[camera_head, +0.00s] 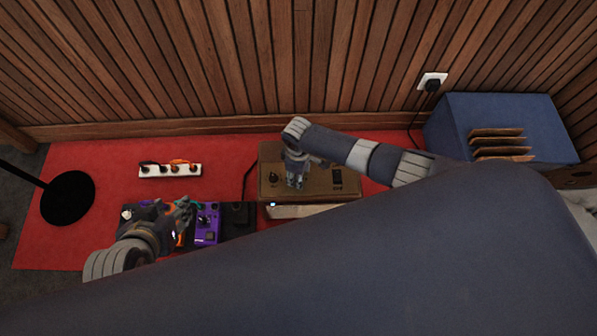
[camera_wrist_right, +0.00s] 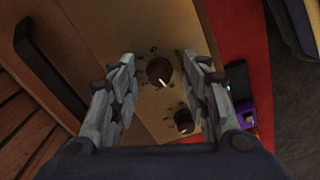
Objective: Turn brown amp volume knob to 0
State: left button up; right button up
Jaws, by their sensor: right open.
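The brown amp (camera_head: 321,188) stands on the red rug by the wall, with my right arm over it. My right gripper (camera_head: 295,183) points down at its top panel. In the right wrist view, my right gripper (camera_wrist_right: 159,64) is open, one finger either side of a dark round knob (camera_wrist_right: 160,71) with a white pointer line toward the lower right. I cannot tell whether the fingers touch it. A second dark knob (camera_wrist_right: 184,121) sits lower right. The knob labels are too small to read. My left gripper (camera_head: 182,212) hangs over the pedals; its jaws are unclear.
A purple pedal (camera_head: 207,225) and other pedals lie left of the amp. A white power strip (camera_head: 170,171) is behind them. A blue box (camera_head: 510,115) with brown envelopes stands right. A black round base (camera_head: 68,198) is far left. The amp's dark handle (camera_wrist_right: 45,82) shows in the wrist view.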

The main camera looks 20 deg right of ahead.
jog(key=shift+r, duration=0.1)
notch_tip(320, 180, up, 12)
dwell(0.5)
dwell(0.4)
